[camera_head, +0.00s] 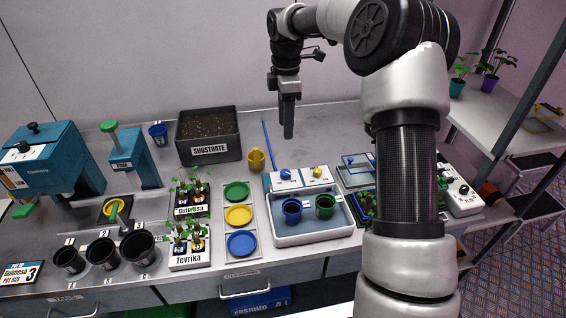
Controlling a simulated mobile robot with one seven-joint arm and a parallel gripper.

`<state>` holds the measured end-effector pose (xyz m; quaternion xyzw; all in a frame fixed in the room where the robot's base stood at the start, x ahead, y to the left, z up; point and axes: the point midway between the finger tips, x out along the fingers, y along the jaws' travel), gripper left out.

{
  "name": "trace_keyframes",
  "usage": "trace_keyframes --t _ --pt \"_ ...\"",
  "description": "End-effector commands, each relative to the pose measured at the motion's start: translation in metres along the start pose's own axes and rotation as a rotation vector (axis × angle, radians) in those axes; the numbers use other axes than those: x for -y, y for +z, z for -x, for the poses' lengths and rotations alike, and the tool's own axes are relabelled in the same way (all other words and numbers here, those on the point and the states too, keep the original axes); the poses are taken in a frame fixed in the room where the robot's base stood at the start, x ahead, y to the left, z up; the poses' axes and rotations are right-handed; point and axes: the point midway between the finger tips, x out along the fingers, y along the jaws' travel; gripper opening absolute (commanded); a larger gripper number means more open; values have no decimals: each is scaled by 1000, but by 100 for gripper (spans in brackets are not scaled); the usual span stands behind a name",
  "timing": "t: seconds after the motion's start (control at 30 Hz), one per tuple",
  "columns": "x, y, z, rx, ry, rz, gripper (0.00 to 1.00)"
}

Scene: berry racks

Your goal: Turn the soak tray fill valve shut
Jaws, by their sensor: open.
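The soak tray (316,240) is a light grey basin on the bench, right of centre, with a blue inside. A blue pot (291,211) and a green pot (325,206) stand in it. Along its back edge is a white panel (301,181) with a blue knob (285,174) and a yellow knob (317,171). The panel's labels are too small to read, so I cannot tell which knob is the fill valve or how it is turned. My gripper (288,133) points down, open and empty, above the bench behind the panel, apart from both knobs.
A thin blue rod (270,144) and a yellow cup (256,160) are left of my gripper. A black substrate box (209,155) stands further left. Coloured dishes in a rack (252,253) adjoin the tray. My arm hides part of the bench to the right.

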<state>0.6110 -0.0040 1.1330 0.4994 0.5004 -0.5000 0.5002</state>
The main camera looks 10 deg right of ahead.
Motion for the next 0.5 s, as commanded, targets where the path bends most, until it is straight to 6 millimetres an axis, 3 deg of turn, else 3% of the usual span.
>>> trace_keyframes --t 0.17,0.5 --pt "1 0 -23 -1 -4 2 44" --pt "1 0 -96 -1 -3 0 44"
